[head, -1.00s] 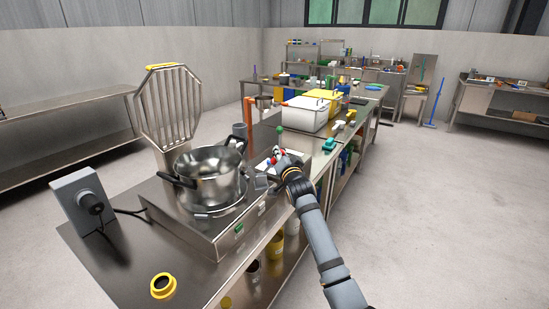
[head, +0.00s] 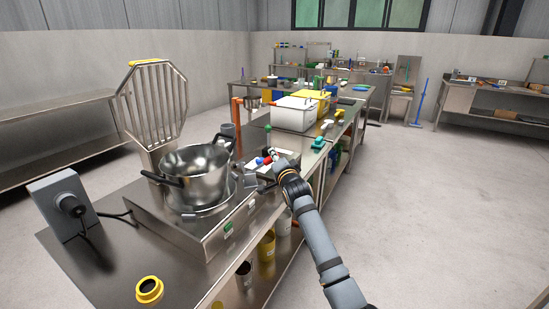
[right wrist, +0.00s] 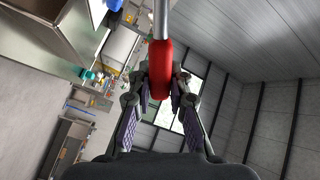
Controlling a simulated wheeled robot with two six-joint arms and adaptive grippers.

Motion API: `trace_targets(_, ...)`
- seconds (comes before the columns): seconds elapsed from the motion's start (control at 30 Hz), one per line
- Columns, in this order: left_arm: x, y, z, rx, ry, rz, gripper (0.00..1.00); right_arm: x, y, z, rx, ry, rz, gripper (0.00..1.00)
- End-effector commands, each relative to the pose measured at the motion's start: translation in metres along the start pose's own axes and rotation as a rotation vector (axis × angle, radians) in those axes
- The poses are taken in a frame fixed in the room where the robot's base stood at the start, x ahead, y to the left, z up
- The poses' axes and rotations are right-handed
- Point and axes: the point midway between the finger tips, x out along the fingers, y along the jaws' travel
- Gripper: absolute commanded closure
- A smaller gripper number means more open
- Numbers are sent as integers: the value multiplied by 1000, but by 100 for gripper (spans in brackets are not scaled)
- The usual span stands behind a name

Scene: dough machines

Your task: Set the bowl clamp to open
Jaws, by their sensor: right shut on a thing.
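A steel bowl (head: 195,172) with black handles sits on the low steel machine (head: 205,238) at the near end of the bench. My right gripper (head: 274,163) is just right of the bowl, at the machine's far right side. In the right wrist view, my right gripper (right wrist: 159,88) is shut on a red handle (right wrist: 160,68) on the end of a metal rod (right wrist: 161,18). The red handle shows only as a small patch in the head view (head: 268,160). Where the rod joins the machine is hidden. My left gripper is out of view.
A slatted steel guard (head: 155,105) stands raised behind the bowl. A grey box with a black knob (head: 65,203) and a yellow ring (head: 149,290) are at the bench's near end. White (head: 294,113) and yellow (head: 311,98) tubs stand farther along. The floor to the right is clear.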

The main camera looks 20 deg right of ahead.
Motion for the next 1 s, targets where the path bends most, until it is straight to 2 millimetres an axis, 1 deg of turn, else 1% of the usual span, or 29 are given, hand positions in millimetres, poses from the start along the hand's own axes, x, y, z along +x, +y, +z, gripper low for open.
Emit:
trace_targets(0.17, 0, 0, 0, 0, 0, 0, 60, 0, 1, 1, 7, -2, 1, 100)
trace_targets(0.2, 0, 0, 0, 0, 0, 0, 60, 0, 1, 1, 7, -2, 2, 77)
trace_targets(0.33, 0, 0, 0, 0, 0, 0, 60, 0, 1, 1, 5, -2, 2, 60)
trace_targets(0.63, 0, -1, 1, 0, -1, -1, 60, -1, 1, 1, 3, -1, 1, 58)
trace_targets(0.73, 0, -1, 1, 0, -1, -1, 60, -8, 1, 1, 2, -1, 1, 58)
trace_targets(0.77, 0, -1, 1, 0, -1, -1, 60, -12, 2, 1, 2, -1, 1, 58)
trace_targets(0.87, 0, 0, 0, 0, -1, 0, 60, -33, 2, 1, 1, -2, 1, 58)
trace_targets(1.0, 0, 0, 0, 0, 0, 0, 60, -69, 2, 1, 0, -2, 2, 58)
